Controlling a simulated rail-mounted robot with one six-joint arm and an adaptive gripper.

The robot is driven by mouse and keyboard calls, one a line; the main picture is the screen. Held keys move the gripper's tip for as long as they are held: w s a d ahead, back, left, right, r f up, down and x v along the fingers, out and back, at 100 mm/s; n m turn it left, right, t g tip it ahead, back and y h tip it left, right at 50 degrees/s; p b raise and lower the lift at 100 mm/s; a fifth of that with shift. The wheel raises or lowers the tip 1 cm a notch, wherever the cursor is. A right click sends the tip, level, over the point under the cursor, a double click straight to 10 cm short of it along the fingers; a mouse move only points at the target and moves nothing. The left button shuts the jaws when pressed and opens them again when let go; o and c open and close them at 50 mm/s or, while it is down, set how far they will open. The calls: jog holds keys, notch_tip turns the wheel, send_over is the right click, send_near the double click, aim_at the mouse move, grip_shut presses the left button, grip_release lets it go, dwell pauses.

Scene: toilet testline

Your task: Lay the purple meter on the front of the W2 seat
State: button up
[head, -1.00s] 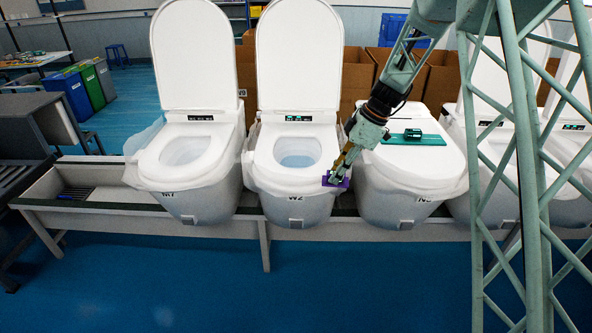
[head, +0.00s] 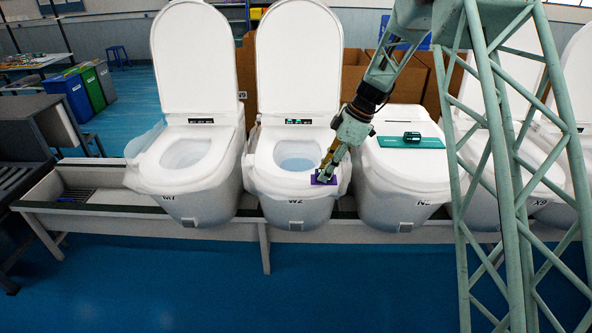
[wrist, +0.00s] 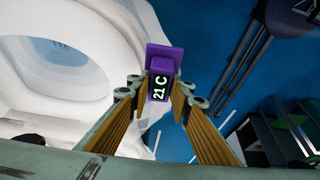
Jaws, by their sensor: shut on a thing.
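The purple meter (head: 323,180) is held in my gripper (head: 328,169) at the front right part of the W2 seat (head: 268,173) in the head view. In the wrist view the purple meter (wrist: 160,82) sits between the fingertips of my gripper (wrist: 158,98), its dark display reading "21 C". The W2 seat (wrist: 88,105) fills the left of the wrist view, with the meter beside or over its edge. The W2 lid stands raised. Whether the meter touches the seat cannot be told.
The toilet to the right (head: 408,172) has its lid closed, with a teal board (head: 425,143) and a small dark green device (head: 411,136) on it. The M7 toilet (head: 187,160) stands open at the left. Blue floor (head: 170,270) lies clear in front.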

jog(key=w+a, duration=0.2)
jog(key=a, duration=0.1)
jog(key=w+a+p, duration=0.1)
jog(key=w+a, duration=0.2)
jog(key=a, duration=0.1)
jog(key=w+a+f, duration=0.1)
jog(key=w+a, duration=0.1)
jog(key=a, duration=0.1)
jog(key=shift+w+a+f+p, duration=0.1)
jog(key=shift+w+a+p, duration=0.15)
jog(key=shift+p, duration=0.1)
jog(key=shift+f, duration=0.1)
jog(key=shift+f, duration=1.65)
jog(key=shift+f, duration=0.15)
jog(key=o, duration=0.9)
jog(key=shift+p, duration=0.3)
jog(key=shift+b+v, duration=0.45)
jog(key=shift+v, duration=5.7)
